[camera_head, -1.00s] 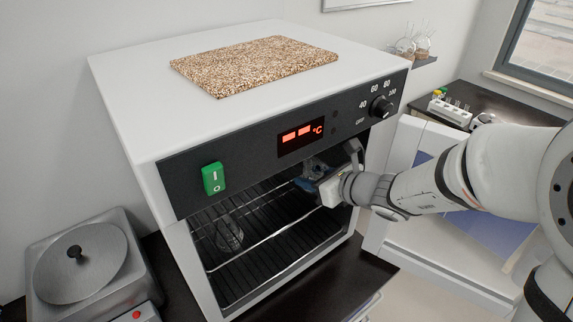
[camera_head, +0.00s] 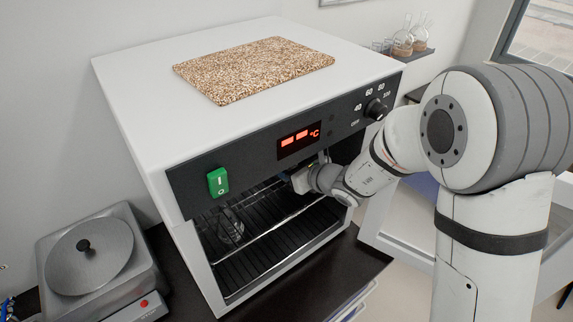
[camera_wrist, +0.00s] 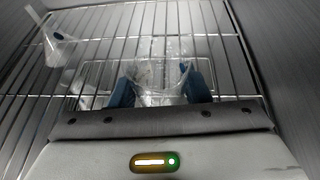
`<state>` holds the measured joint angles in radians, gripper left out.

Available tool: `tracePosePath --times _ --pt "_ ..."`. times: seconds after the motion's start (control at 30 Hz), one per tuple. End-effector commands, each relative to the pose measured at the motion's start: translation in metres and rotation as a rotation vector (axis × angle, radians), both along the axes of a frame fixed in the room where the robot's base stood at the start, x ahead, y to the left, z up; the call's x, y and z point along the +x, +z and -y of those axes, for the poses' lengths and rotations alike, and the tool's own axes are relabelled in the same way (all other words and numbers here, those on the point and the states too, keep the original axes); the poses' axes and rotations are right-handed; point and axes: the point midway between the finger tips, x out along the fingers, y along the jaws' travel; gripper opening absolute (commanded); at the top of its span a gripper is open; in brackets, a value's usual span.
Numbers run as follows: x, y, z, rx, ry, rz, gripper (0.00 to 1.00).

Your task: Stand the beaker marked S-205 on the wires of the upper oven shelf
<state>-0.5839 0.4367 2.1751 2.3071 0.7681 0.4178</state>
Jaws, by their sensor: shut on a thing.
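My gripper (camera_wrist: 162,88) is inside the oven, its two blue fingers shut on a clear glass beaker (camera_wrist: 164,68) between them. The beaker's mark cannot be read. In the wrist view the wires of an oven shelf (camera_wrist: 100,60) run behind and below the beaker; I cannot tell whether its base touches them. In the head view my gripper (camera_head: 300,180) reaches through the front opening of the white oven (camera_head: 130,105), up under the control panel, and the held beaker is hidden there.
Another clear glass vessel (camera_wrist: 60,42) stands at the left of the shelf; it also shows in the head view (camera_head: 230,228). The oven's side wall is close on the right in the wrist view.

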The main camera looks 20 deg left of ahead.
Motion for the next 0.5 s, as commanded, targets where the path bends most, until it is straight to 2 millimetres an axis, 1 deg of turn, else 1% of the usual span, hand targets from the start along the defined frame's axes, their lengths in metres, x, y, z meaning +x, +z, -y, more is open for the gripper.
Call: tracePosePath --times 0.17,0.2,0.43,0.5 --pt "0.0003 -0.0042 0.0004 0.0 0.0 0.001 0.2" --pt "0.0003 -0.0033 0.0004 0.0 0.0 0.001 0.44" --pt "0.0005 -0.0027 0.0007 0.0 -0.001 0.0 0.63" --pt "0.0005 -0.0027 0.0008 0.0 -0.001 0.0 0.65"
